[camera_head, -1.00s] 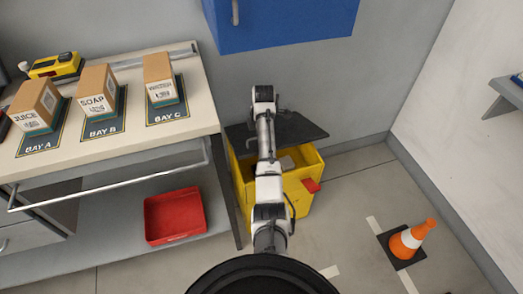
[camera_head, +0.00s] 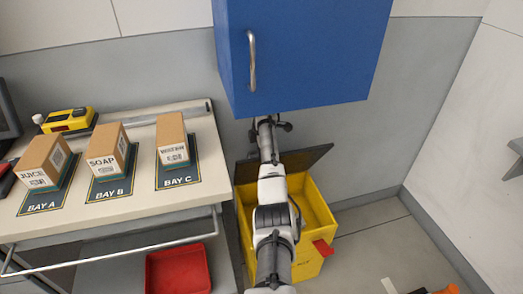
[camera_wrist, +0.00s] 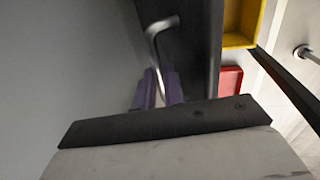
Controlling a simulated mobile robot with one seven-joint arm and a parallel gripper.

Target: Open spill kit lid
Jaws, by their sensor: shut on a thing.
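The spill kit is a yellow box (camera_head: 312,205) on the floor, right of the bench, with a red latch (camera_head: 323,248) on its front. Its dark lid (camera_head: 305,158) stands raised and tilted back toward the wall, and the box's inside shows. In the wrist view the dark lid (camera_wrist: 193,45) carries a bent metal handle (camera_wrist: 153,42). My gripper (camera_wrist: 158,88), with purple fingers, is shut on this handle. In the head view my arm crosses the box and hides part of it, and the fingers are hidden. The box's yellow rim also shows in the wrist view (camera_wrist: 237,39).
A blue wall cabinet (camera_head: 310,55) hangs just above my arm. The bench (camera_head: 130,215) stands at left with juice, soap and a third carton (camera_head: 172,138). A red tray (camera_head: 178,270) sits below. An orange cone (camera_head: 448,289) is at lower right.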

